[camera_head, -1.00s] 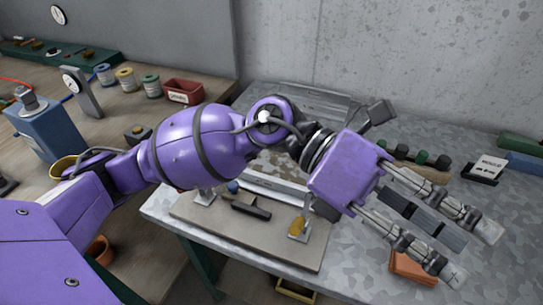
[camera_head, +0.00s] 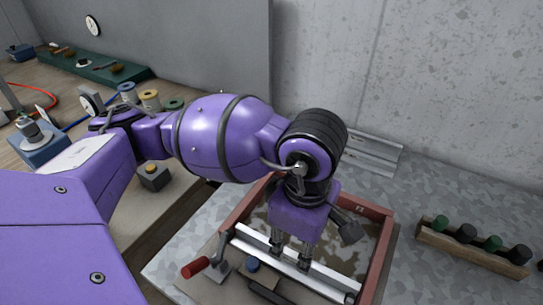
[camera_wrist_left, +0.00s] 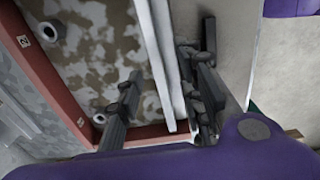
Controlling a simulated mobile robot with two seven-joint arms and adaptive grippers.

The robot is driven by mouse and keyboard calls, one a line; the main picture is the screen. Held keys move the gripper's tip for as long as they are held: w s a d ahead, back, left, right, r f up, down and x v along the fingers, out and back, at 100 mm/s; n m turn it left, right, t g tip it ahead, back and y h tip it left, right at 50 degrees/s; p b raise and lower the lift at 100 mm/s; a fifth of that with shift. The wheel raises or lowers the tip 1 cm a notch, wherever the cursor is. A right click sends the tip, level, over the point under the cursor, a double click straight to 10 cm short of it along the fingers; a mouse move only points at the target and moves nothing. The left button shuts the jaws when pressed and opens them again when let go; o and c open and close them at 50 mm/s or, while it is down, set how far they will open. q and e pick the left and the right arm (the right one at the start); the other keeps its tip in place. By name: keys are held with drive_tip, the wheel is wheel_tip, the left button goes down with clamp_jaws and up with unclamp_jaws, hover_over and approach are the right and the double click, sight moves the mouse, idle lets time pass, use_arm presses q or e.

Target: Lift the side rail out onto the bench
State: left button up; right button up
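The side rail looks like a long pale metal bar (camera_head: 330,281) along the near edge of a red-framed mould (camera_head: 376,262). In the left wrist view the pale rail (camera_wrist_left: 153,45) runs down between my fingers. My left gripper (camera_head: 291,262) points down over the rail, its fingertips low beside it. In the left wrist view the gripper (camera_wrist_left: 165,95) is open; one finger is over the mottled mould floor with a gap to the rail. The other finger is close along the rail's outer side; I cannot tell whether it touches. My right gripper is out of view.
A clamp with a red handle (camera_head: 195,268) stands at the rail's left end. A wooden rack with several green and black knobs (camera_head: 470,258) is at the right. Pale metal bars (camera_head: 372,153) lie behind the mould, near the wall. Bare bench shows left of the mould.

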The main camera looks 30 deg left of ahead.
sight(294, 254)
use_arm(q)
drive_tip(key=f, duration=0.4)
drive_tip(key=shift+w+a+f, duration=0.25)
drive_tip(key=shift+a+f, duration=0.1)
drive_tip(key=shift+a, duration=0.05)
drive_tip(key=shift+w+f, duration=0.1)
drive_tip(key=shift+f, duration=0.15)
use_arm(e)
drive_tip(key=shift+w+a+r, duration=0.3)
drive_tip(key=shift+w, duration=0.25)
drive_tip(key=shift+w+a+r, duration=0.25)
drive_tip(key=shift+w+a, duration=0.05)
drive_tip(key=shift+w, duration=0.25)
use_arm(q)
drive_tip(key=shift+c, duration=0.6)
drive_tip(key=c, duration=0.6)
clamp_jaws()
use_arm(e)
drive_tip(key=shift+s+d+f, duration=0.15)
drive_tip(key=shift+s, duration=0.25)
